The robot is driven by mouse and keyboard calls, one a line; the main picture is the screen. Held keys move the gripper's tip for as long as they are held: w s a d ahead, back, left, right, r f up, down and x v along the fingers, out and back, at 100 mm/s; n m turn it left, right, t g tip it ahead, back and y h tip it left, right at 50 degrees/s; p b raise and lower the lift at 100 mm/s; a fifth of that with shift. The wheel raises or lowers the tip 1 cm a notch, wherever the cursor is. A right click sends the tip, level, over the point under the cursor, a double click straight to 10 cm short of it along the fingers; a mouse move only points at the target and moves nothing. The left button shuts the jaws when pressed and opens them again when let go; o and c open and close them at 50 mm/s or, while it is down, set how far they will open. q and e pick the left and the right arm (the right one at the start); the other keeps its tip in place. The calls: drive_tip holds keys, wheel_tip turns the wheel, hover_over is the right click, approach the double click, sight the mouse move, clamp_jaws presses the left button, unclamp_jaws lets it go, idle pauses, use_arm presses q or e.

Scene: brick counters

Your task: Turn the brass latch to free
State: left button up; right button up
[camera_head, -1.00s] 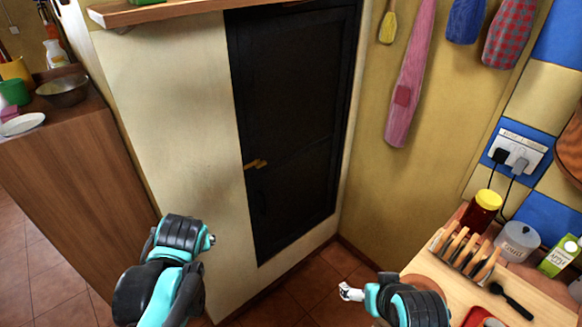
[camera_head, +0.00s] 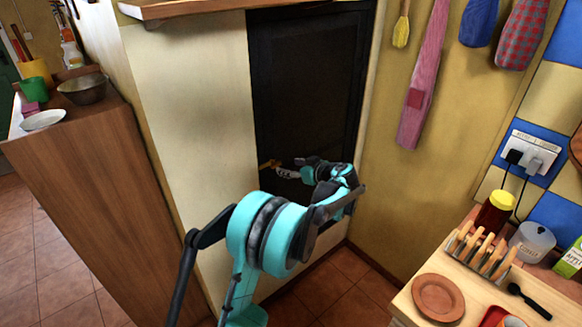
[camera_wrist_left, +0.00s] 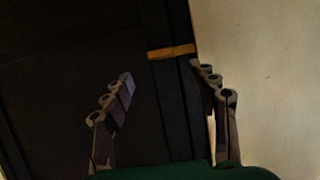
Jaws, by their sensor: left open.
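The brass latch (camera_head: 265,164) is on the left edge of the dark door (camera_head: 305,75). In the left wrist view the latch (camera_wrist_left: 171,51) lies roughly level, as a short yellow bar just beyond the fingertips. My left gripper (camera_head: 283,170) is in front of the door, close to the latch. In the left wrist view the gripper (camera_wrist_left: 162,76) is open, one finger on each side, with the latch nearer the right finger. I cannot tell if that finger touches it. My left arm hides the lower door. My right gripper is out of view.
A pale wall (camera_head: 200,130) borders the door on the left. A wooden counter (camera_head: 90,190) with a bowl stands at the left. At the right, a worktop holds a brown plate (camera_head: 438,297), a rack (camera_head: 484,253) and a jar (camera_head: 496,210). Tiled floor shows between.

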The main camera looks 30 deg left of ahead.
sight(277, 164)
use_arm(q)
drive_tip(key=b+x, duration=0.1)
drive_tip(key=x, duration=0.5)
drive_tip(key=shift+w+a+f+b, duration=0.15)
drive_tip(key=shift+a+b, duration=0.15)
drive_tip(key=shift+b, duration=0.05)
drive_tip(key=shift+c, duration=0.3)
drive_tip(key=c, duration=1.1)
